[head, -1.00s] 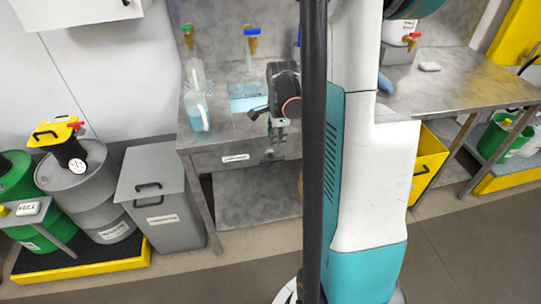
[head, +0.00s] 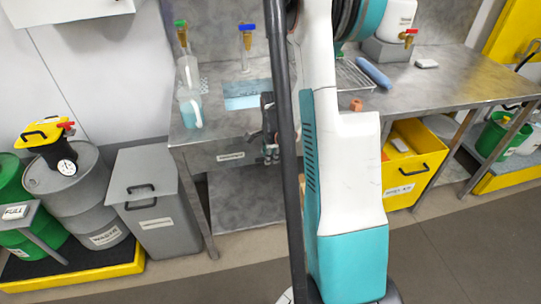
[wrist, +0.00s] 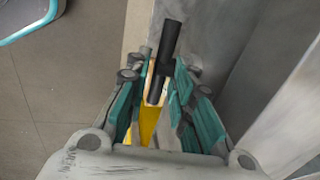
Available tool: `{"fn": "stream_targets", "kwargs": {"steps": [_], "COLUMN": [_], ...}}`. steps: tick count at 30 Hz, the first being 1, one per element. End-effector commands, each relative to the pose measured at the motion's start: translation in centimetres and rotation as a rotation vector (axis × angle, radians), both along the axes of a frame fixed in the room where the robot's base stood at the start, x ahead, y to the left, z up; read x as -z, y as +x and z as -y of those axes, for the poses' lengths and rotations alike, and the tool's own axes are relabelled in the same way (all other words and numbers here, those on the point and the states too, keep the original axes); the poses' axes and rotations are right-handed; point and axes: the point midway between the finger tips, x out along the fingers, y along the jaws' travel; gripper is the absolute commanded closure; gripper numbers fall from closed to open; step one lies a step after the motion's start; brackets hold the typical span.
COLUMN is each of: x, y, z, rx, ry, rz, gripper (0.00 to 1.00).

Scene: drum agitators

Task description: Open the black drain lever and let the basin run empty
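The basin (head: 230,104) is sunk in the grey metal bench and holds light blue liquid in the head view. The black lever (wrist: 168,42) shows in the wrist view, beside the grey metal bench front. My gripper (wrist: 162,75) has its teal fingers on either side of the lever's lower part. The fingers are apart, with a gap beside the lever; whether one touches it I cannot tell. In the head view my gripper (head: 270,153) is at the bench's front edge, below the basin, partly behind a dark pole. The lever is hidden there.
A clear jug (head: 190,110) with blue liquid stands left of the basin. Green and blue taps (head: 247,40) are on the wall behind. A grey bin (head: 155,200) stands left of the bench, and a yellow bin (head: 410,180) is under the right bench. Floor in front is clear.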

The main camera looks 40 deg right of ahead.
Motion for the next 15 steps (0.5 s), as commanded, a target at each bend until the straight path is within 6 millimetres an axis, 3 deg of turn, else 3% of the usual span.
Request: {"fn": "stream_targets", "kwargs": {"steps": [4, 7, 15], "x": [-0.04, -0.04, -0.04], "y": [-0.01, -0.01, 0.01], "z": [0.00, 0.00, -0.04], "rx": [0.000, 0.000, -0.001], "ry": [0.000, 0.000, -0.005], "rz": [0.000, 0.000, -0.003], "gripper": [0.80, 1.00, 1.00]}}
